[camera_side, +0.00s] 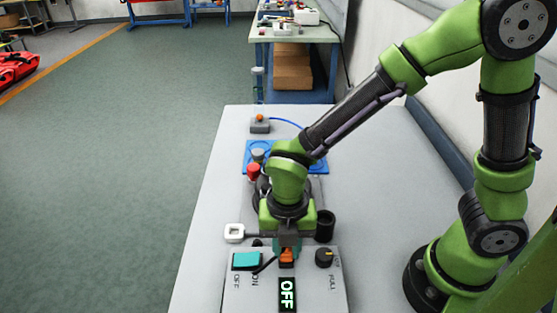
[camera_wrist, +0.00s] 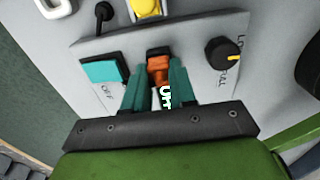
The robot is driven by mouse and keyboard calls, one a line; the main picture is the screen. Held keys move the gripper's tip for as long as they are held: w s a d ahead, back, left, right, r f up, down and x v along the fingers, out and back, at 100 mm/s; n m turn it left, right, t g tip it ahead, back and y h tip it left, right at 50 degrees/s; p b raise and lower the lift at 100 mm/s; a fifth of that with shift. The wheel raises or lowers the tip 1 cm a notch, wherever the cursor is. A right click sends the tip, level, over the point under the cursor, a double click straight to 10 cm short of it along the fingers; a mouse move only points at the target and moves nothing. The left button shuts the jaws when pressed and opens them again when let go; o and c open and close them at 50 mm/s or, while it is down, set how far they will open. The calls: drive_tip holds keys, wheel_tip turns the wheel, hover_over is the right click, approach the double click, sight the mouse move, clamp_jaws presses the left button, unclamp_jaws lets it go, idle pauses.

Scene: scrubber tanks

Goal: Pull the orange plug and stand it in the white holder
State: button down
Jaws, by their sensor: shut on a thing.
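The orange plug (camera_side: 287,258) is at the upper middle of the grey control panel, and it shows between my fingers in the wrist view (camera_wrist: 158,70). My gripper (camera_side: 287,249) points down over the panel with its teal fingers shut on the plug; the fingers also flank it in the wrist view (camera_wrist: 159,80). A black part, apparently the socket, shows at the plug's far end; I cannot tell how deep the plug sits. The white holder (camera_side: 234,232), a square with an opening, stands beyond the panel's left corner; its edge shows in the wrist view (camera_wrist: 54,6).
The panel (camera_side: 320,290) carries a teal rocker switch (camera_side: 246,260), a black knob (camera_side: 324,257) and a display (camera_side: 287,294) reading OFF. A black cup (camera_side: 325,225) stands behind the panel. A red knob (camera_side: 254,171) and blue plate lie farther back. The table's left side is clear.

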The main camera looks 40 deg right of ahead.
sight(286, 249)
drive_tip(key=shift+r, duration=2.4)
drive_tip(key=w+a, duration=0.1)
drive_tip(key=w, duration=1.4)
drive_tip(key=shift+a, duration=0.2)
drive_tip(key=shift+f, duration=3.35)
drive_tip(key=shift+f, duration=1.05)
